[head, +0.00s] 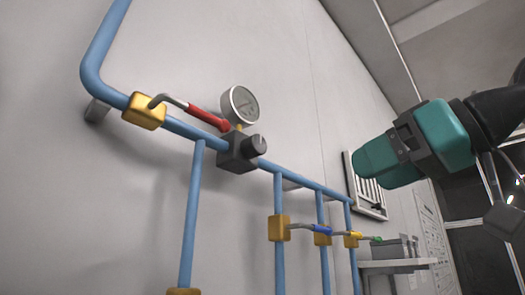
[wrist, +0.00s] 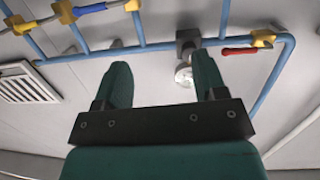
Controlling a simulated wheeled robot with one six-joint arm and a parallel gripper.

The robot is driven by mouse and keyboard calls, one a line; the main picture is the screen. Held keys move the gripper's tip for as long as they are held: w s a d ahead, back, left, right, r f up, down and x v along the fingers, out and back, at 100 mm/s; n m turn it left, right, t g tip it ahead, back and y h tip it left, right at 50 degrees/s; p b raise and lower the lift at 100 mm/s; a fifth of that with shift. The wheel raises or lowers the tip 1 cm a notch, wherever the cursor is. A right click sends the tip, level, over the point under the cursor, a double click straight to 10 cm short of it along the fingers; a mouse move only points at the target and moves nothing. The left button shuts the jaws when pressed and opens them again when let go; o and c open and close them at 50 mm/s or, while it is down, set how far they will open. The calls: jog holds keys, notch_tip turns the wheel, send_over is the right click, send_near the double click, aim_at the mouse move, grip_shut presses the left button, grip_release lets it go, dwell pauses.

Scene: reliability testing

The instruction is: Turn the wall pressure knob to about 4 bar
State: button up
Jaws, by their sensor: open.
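There the dark block (wrist: 188,38) and gauge (wrist: 183,76) show beyond the right finger, which partly hides the gauge. The knob is hard to tell from its block there.
A red-handled valve (head: 205,116) lies just left of the block. A vent grille (head: 370,190) and a shelf (head: 398,264) stand to the right. The space before the knob looks clear.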

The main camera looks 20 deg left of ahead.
jog(key=s+r+n+y, duration=0.2)
jog(key=s+r, duration=0.1)
jog(key=r, duration=0.5)
jog(key=g+p, duration=0.1)
jog(key=p, duration=0.6)
send_near(261, 143)
jog(key=x, duration=0.8)
jog(key=shift+a, duration=0.3)
jog(key=shift+w+a, duration=0.2)
jog(key=shift+a, duration=0.25)
jog(key=shift+f, duration=0.1)
jog(key=c, duration=0.9)
